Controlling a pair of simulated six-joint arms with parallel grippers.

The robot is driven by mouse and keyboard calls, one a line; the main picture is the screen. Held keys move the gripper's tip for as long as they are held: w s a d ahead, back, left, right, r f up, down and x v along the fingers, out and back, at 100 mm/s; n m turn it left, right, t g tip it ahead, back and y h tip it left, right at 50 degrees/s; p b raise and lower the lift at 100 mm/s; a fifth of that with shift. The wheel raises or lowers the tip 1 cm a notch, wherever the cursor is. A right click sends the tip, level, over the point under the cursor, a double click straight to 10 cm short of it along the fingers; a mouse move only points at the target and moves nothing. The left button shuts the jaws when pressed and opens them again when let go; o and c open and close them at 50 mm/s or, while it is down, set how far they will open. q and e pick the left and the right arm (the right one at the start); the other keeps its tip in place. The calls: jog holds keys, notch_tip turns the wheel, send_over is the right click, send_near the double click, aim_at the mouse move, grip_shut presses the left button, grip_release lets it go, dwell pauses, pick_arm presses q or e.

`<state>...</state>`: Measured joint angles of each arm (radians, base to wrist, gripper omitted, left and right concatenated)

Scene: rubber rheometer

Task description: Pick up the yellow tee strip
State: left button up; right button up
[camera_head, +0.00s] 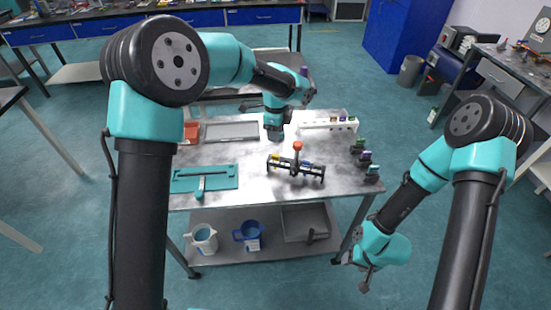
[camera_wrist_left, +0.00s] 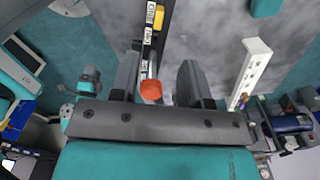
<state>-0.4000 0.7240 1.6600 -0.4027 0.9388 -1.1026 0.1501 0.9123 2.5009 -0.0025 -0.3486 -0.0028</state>
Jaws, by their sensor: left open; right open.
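A small yellow piece (camera_head: 276,159), possibly the tee strip, sits at the left part of a dark rack (camera_head: 312,173) on the table. The yellow piece also shows at the top of the left wrist view (camera_wrist_left: 158,18). Its full shape is too small to tell. A red-orange knob (camera_head: 297,146) stands up from the rack. My left gripper (camera_head: 274,135) is open and empty, behind the rack in the head view. In the left wrist view the knob (camera_wrist_left: 151,90) appears between its spread fingers, with no visible grip. My right gripper (camera_head: 353,276) is open, off the table's front right.
A white rack (camera_head: 330,125) with small pieces lies at the back right. Several dark-based items (camera_head: 364,160) line the right edge. A teal tray (camera_head: 222,177) is at the front left, a grey tray (camera_head: 232,131) behind it. Jugs (camera_head: 203,239) stand on the lower shelf.

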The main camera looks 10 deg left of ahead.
pick_arm(q)
send_over(275, 155)
jog(key=shift+d+f, duration=0.15)
jog(key=shift+f, duration=2.55)
jog(key=shift+f, duration=2.6)
jog(key=shift+c, duration=0.2)
grip_shut()
